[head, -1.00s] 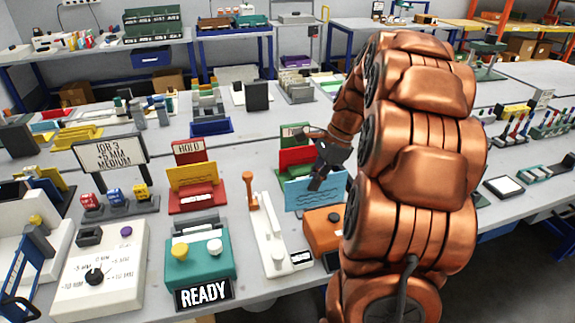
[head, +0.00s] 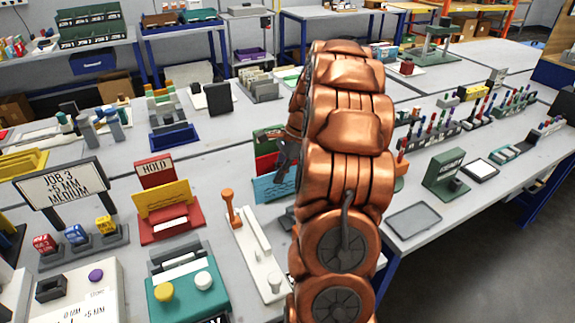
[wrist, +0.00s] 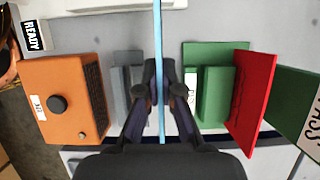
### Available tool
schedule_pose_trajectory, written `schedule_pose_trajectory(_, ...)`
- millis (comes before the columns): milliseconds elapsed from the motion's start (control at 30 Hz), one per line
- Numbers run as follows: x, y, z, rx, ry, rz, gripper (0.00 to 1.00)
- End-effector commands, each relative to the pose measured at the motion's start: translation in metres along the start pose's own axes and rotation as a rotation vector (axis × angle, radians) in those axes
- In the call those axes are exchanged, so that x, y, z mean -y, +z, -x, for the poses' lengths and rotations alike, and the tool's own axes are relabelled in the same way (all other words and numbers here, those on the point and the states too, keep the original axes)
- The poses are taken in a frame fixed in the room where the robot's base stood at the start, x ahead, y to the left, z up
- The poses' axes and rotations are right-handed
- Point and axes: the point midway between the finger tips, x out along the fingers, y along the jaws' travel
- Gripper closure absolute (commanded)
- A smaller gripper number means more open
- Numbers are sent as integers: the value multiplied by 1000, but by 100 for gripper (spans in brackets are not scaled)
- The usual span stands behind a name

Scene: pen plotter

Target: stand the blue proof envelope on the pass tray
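The blue proof envelope (wrist: 159,60) is seen edge-on in the wrist view, upright between the two fingers of my gripper (wrist: 160,88), which press it from both sides. In the head view the blue envelope (head: 272,188) stands partly behind my arm, and my gripper (head: 287,153) is at its upper right. The green pass tray (wrist: 216,85) is just right of the blue envelope in the wrist view, apart from it. Its PASS sign (wrist: 298,112) is at the far right. A red envelope (wrist: 254,105) stands between tray and sign.
A grey block (wrist: 127,80) and an orange box (wrist: 65,98) lie left of the blue envelope in the wrist view. In the head view, the red HOLD tray (head: 170,230) holds a yellow envelope (head: 163,200). A white device with an orange lever (head: 228,207) stands nearby.

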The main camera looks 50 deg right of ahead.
Motion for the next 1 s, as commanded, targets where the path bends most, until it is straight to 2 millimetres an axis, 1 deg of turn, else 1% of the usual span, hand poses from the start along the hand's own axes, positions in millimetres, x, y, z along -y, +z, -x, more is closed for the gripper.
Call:
schedule_pose_trajectory(33,6,-5,2,0,1,-1,100)
schedule_pose_trajectory(200,22,-18,6,1,2,-1,100)
schedule_pose_trajectory(633,60,-51,13,1,2,-2,100)
schedule_pose_trajectory(800,68,-58,14,2,3,-2,100)
schedule_pose_trajectory(1000,69,-61,10,3,5,-2,100)
